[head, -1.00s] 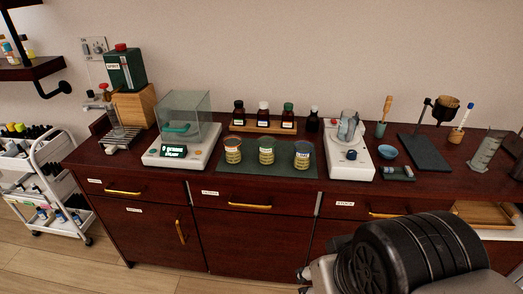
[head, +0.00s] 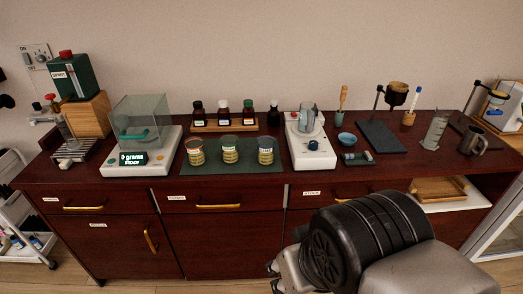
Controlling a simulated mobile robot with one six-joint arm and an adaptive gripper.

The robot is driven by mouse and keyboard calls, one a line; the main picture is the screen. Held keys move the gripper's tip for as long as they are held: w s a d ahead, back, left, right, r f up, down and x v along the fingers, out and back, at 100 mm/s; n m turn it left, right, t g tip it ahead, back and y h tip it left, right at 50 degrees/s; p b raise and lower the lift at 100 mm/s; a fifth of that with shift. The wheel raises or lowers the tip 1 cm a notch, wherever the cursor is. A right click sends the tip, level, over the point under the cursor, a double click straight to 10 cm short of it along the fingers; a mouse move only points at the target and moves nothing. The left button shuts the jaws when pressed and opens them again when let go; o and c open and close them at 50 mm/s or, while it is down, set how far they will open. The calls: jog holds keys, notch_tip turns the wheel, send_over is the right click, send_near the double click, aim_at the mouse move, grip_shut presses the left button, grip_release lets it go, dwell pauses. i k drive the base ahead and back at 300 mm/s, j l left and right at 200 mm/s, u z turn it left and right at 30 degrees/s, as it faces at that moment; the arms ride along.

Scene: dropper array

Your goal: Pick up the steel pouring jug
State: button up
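The steel pouring jug (head: 472,140), a dark grey metal vessel with a handle on its right, stands upright on the right part of the dark red counter (head: 345,177). It is to the right of a clear graduated cylinder (head: 437,129). My arm crosses the lower right of the head view, in front of the cabinets. Only a small dark part of my gripper (head: 274,277) shows, at the bottom past the arm's end, well away from the jug. Its fingers are mostly hidden, so I cannot tell whether it is open or shut.
A dark flat board (head: 380,137) and a blue bowl (head: 346,140) lie left of the cylinder. A dropper stand (head: 394,95) is behind the board. A white device (head: 309,148), several labelled jars, and a balance (head: 140,160) stand farther left. An open shelf holds a wooden tray (head: 440,188).

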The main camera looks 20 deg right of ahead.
aim_at(473, 135)
jog(key=z, duration=2)
